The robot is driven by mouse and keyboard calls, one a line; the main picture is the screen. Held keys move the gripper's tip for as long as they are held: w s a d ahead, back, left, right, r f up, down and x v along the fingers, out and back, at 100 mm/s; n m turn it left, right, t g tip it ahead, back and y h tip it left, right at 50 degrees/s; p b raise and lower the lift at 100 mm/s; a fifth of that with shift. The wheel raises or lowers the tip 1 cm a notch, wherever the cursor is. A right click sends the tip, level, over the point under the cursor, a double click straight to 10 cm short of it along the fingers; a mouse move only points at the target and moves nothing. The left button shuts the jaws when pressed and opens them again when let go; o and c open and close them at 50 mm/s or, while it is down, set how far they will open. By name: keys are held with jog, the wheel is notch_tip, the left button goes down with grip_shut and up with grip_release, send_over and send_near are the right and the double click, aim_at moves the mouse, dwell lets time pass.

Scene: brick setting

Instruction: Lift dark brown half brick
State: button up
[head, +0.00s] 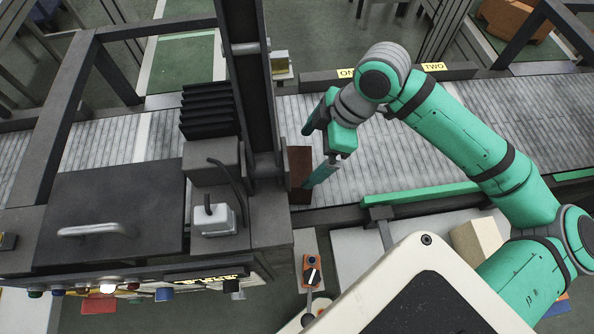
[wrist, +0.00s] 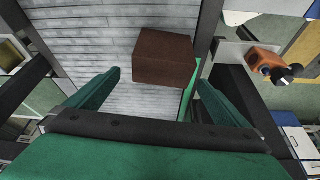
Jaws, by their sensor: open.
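The dark brown half brick (head: 299,166) lies on the grey slatted conveyor (head: 420,150), close to the right side of the dark machine column in the head view. In the wrist view the brick (wrist: 163,58) sits ahead of my gripper (wrist: 158,85), between the lines of its two green fingers and nearer the right one. My gripper (head: 313,158) is open and empty, just to the right of the brick in the head view. The fingers do not visibly touch the brick. Part of the brick is hidden by the finger in the head view.
A dark machine (head: 110,215) with a handled lid stands over the conveyor at the left. A green rail (head: 420,194) runs along the conveyor's near edge. An orange control box (head: 311,271) stands in front. The conveyor is clear to the right, under my arm.

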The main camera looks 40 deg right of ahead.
aim_at(300, 166)
jog(key=x, duration=0.6)
jog(key=shift+s+a, duration=0.1)
jog(key=shift+a, duration=0.1)
jog(key=shift+a+f, duration=0.1)
jog(key=shift+f, duration=0.25)
jog(key=c, duration=1)
jog(key=shift+r, duration=0.1)
jog(key=c, duration=0.9)
